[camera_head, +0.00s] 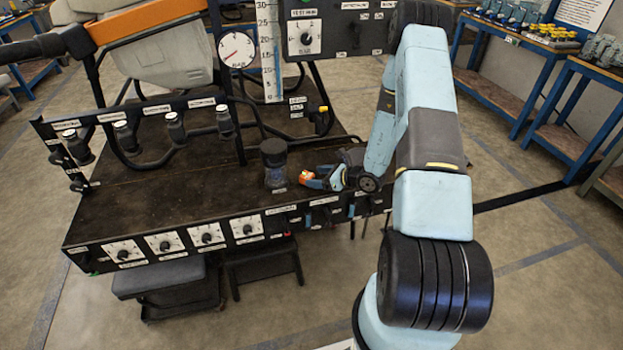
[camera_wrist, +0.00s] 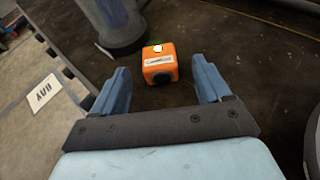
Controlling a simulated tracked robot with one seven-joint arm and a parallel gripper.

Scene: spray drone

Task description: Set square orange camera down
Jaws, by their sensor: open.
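The square orange camera (camera_wrist: 160,65) is a small orange cube with a white label and a dark round spot on its front face. In the wrist view it rests on the dark bench top, between and just beyond my gripper's two blue fingers. My gripper (camera_wrist: 162,88) is open, with a gap on each side of the camera. In the head view, the orange camera (camera_head: 306,176) shows small at the tip of my gripper (camera_head: 310,181), low over the bench near its front edge.
A dark cylindrical container (camera_head: 274,163) stands just left of the camera; it also shows in the wrist view (camera_wrist: 118,25). The dark bench (camera_head: 160,205) has a front panel with several dials. A gauge (camera_head: 237,50) and ruler stand behind. The bench left of the container is clear.

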